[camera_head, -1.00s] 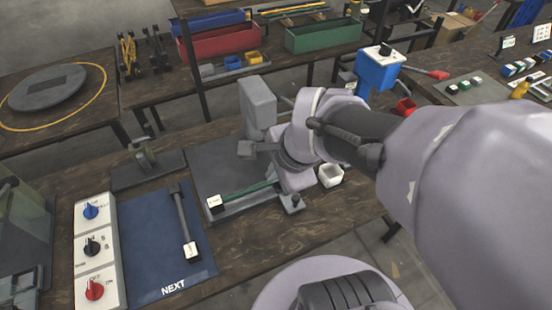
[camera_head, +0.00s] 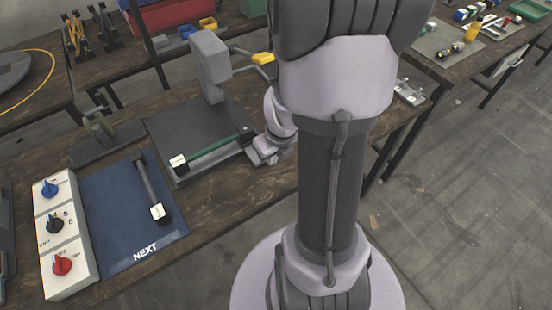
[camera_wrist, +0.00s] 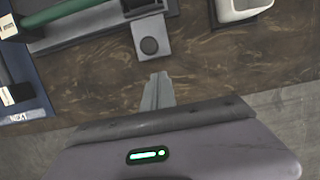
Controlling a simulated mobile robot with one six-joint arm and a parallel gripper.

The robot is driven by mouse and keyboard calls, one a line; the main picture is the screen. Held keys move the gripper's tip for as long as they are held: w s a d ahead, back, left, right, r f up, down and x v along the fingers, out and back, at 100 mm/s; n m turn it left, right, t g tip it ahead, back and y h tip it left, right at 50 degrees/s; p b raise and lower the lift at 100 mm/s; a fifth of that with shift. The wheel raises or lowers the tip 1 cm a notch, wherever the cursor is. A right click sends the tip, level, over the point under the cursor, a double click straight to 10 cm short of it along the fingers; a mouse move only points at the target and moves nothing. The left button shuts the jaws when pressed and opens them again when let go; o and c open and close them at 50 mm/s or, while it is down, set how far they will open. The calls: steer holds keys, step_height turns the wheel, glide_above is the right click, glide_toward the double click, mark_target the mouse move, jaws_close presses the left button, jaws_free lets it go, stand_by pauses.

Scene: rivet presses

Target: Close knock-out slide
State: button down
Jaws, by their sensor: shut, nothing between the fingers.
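The rivet press (camera_head: 208,65) stands on a dark base plate (camera_head: 185,125). A green bar (camera_head: 213,147) with a white end label lies along the plate's front edge. It also shows at the top left of the wrist view (camera_wrist: 62,10). A grey tab with a dark round spot (camera_wrist: 150,38), which looks like the slide's end, sticks out near the bar's dark end block (camera_wrist: 138,6). My gripper (camera_wrist: 158,77) is shut and empty, its tips just short of this tab, with a small gap in the picture.
A blue mat (camera_head: 120,215) marked NEXT holds a grey lever bar (camera_head: 150,190). A white switch panel (camera_head: 62,235) stands left of it. A white cup-like part (camera_wrist: 236,10) sits right of the tab. Bare wooden bench lies in front of the tab.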

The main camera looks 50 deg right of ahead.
steer(key=shift+w+d+r, duration=0.1)
steer(key=shift+w+d, duration=0.05)
steer(key=shift+w, duration=0.4)
steer(key=shift+w+d+r, duration=0.1)
steer(key=shift+w, duration=0.45)
